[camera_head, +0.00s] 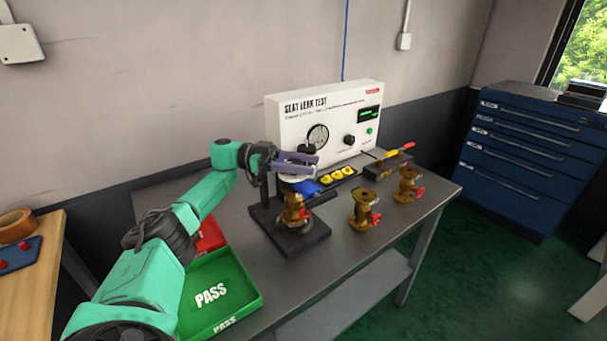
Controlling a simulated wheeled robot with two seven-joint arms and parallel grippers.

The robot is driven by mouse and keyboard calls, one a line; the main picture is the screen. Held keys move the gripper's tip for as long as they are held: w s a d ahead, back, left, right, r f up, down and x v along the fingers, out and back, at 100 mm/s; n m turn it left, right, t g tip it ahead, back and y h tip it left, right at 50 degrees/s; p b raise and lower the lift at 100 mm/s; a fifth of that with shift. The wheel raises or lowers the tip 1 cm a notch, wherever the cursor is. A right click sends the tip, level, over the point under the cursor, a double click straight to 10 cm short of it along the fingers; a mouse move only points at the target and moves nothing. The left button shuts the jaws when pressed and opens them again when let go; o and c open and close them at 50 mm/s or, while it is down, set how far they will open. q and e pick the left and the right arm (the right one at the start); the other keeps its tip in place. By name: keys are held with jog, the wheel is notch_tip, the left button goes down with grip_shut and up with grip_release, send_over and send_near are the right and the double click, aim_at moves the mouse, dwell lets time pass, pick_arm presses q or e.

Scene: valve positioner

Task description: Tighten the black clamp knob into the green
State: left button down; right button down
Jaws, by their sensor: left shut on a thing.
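My left gripper (308,163) reaches in from the left at the top of the black clamp stand (264,190). Its purple fingers are shut on the black clamp knob (306,149), whose top shows just above them; the grip itself is mostly hidden. A pale round part shows just below the fingers. A brass valve (293,209) with a red handle stands upright on the stand's base, under the clamp. Any green zone belonging to the knob is hidden or too small to make out. My right gripper is out of view.
The white seat leak tester (290,118) stands behind, with a gauge. Two brass valves (364,209) (408,186) stand to the right. A green PASS tray (251,296) and red tray (211,236) lie left. A black tray (348,174) holds yellow parts; a screwdriver (399,151) lies beyond.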

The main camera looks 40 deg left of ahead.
pick_arm(q)
jog(key=shift+d+f+g, duration=0.2)
jog(key=shift+f+g, duration=0.1)
jog(key=shift+f, duration=0.05)
jog(key=shift+c, duration=1.9)
grip_release()
jog(key=shift+o, duration=0.5)
jog(key=shift+w+d+r, duration=0.1)
jog(key=shift+d, duration=0.05)
jog(key=shift+r, duration=0.1)
